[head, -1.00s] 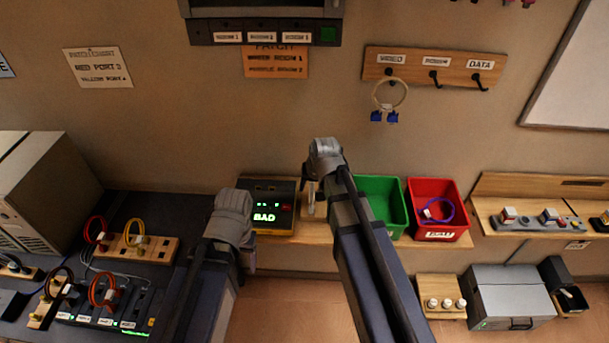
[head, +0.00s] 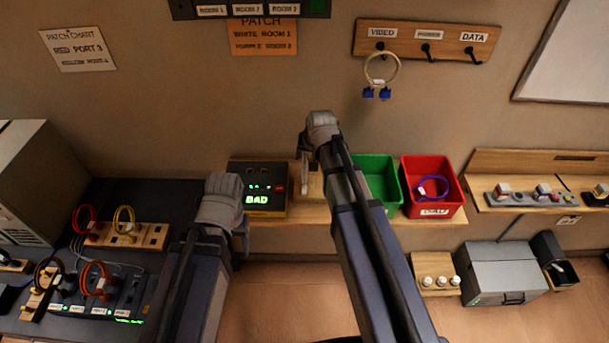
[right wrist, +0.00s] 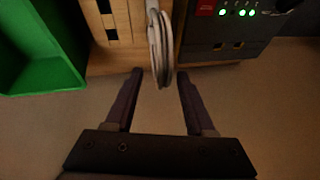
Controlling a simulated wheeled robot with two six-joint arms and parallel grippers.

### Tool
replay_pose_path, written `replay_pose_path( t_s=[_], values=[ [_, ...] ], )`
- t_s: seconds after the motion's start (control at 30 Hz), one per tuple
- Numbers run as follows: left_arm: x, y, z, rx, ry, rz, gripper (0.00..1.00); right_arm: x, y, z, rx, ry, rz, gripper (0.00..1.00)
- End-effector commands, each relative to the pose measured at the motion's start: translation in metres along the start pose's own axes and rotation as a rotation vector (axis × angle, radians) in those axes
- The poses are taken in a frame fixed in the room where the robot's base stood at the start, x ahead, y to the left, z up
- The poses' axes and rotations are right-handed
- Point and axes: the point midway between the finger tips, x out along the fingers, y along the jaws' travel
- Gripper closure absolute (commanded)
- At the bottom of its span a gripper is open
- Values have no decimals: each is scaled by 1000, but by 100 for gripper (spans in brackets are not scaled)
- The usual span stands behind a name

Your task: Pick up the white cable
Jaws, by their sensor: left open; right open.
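A white coiled cable (right wrist: 160,45) stands edge-on at a wooden slotted block (right wrist: 112,22) in the right wrist view. My right gripper (right wrist: 160,82) is open, with its fingertips on either side of the coil's lower end; I cannot tell whether they touch it. In the head view my right gripper (head: 306,165) is over the shelf, between the tester and the green bin, and its wrist hides most of the coil. My left gripper (head: 241,235) is open and empty in front of the tester, partly hidden by its own wrist. A cream cable loop (head: 382,70) with blue plugs hangs under the VIDEO label.
A tester reading BAD (head: 257,190) stands left of the block. The green bin (head: 377,180) and a red bin (head: 433,187) holding a purple cable (head: 432,188) stand right.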

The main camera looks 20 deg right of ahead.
Motion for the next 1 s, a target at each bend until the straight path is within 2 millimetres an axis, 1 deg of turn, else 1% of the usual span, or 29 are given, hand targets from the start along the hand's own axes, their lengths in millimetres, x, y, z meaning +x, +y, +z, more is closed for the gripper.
replay_pose_path(
  t_s=[0.03, 0.1, 0.2, 0.3, 0.57, 0.67, 1.0],
  values=[
    [10, 1, -1, 1, 0, 0, 32, 11, -1, 2, -1, 0, 0, 45],
    [19, 2, -1, 2, 0, -1, 32, 21, -3, 2, -1, 0, 0, 45],
    [31, 3, -2, 3, 0, -1, 32, 34, -5, 3, -2, 0, 0, 45],
    [39, 4, -2, 3, 0, -1, 32, 44, -5, 3, -1, 0, 0, 45],
    [38, 4, -2, 2, 0, -1, 32, 43, -6, 2, -1, 0, 0, 45],
    [38, 4, -2, 2, 0, -1, 32, 43, -5, 2, -1, 0, 0, 54],
    [38, 4, -2, 2, 0, -1, 32, 43, -5, 2, -1, 0, 0, 93]
  ],
)
